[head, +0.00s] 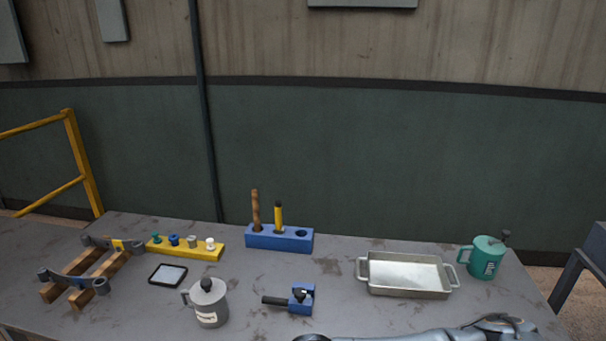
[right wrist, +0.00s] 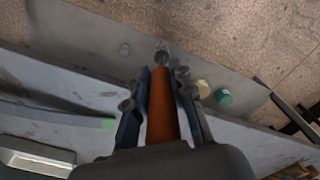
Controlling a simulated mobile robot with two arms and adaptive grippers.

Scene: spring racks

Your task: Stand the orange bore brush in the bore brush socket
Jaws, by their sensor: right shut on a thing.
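The orange bore brush (right wrist: 162,115) is in my right gripper (right wrist: 161,78) in the right wrist view. The fingers are shut on its orange shaft, one on each side, and a grey tip shows beyond them. The brush does not show in the head view. A blue block (head: 265,242) stands at the back middle of the table. It holds a brown wooden-handled tool (head: 256,210) and a yellow-handled tool (head: 278,216), both upright. The round hole (head: 301,233) at its right end is empty. I see no label on it. My left gripper is not in view.
A metal tray (head: 408,293) and a teal mug (head: 485,258) stand right. Table between block and tray is clear.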

